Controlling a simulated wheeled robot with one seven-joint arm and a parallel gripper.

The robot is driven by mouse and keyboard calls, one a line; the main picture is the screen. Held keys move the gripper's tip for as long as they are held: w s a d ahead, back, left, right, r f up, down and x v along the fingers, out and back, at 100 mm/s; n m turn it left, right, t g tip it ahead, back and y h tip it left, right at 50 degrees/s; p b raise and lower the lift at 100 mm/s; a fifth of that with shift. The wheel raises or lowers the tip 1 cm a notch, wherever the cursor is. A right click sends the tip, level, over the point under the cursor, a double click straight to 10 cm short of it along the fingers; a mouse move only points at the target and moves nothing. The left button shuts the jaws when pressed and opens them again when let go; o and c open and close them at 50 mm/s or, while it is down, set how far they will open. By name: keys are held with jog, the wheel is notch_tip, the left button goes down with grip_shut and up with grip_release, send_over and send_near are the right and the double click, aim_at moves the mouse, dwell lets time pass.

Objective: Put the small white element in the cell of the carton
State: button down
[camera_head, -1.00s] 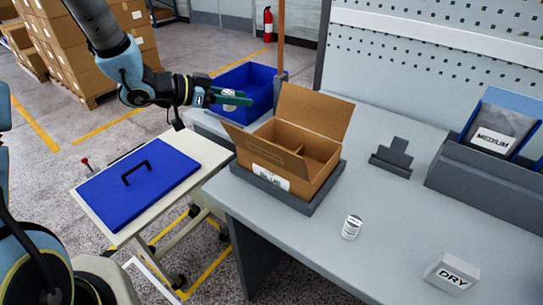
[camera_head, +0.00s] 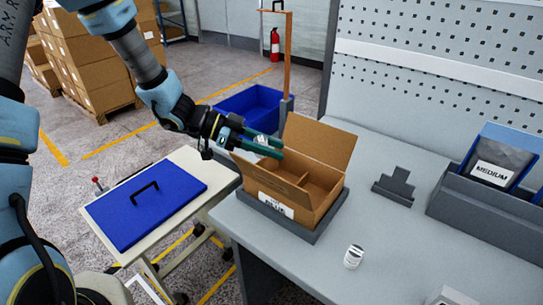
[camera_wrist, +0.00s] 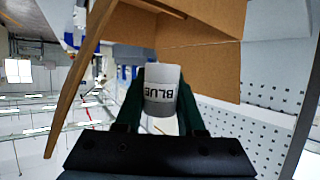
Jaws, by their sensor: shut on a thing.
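My gripper (camera_head: 281,148) has dark green fingers and is shut on a small white element (camera_head: 262,141). In the wrist view the element (camera_wrist: 160,92) sits between the fingers and shows the label BLUE upside down. The open brown carton (camera_head: 318,203) stands in a dark tray on the grey table, with its flaps up and a divider making cells inside. My gripper is over the carton's left side, and the element appears above the carton's near-left edge. Carton flaps (camera_wrist: 205,20) fill the top of the wrist view. The fingers hide part of the carton's inside.
Another small white cylinder (camera_head: 353,257) stands on the table at the front right. A dark stepped block (camera_head: 395,187) and a grey rack (camera_head: 475,218) are further right. A blue bin (camera_head: 245,104) lies behind. A trolley with a blue lid (camera_head: 150,205) is at the left.

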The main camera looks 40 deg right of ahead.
jog(key=shift+f, duration=1.5)
jog(key=shift+f, duration=0.1)
jog(key=shift+f, duration=0.45)
jog(key=c, duration=0.5)
grip_release()
jog(key=b+v, duration=0.1)
jog(key=v, duration=0.3)
jog(key=b+v, duration=0.1)
jog(key=v, duration=0.3)
jog(key=r+b+v, duration=0.1)
jog(key=v, duration=0.3)
jog(key=shift+r, duration=0.2)
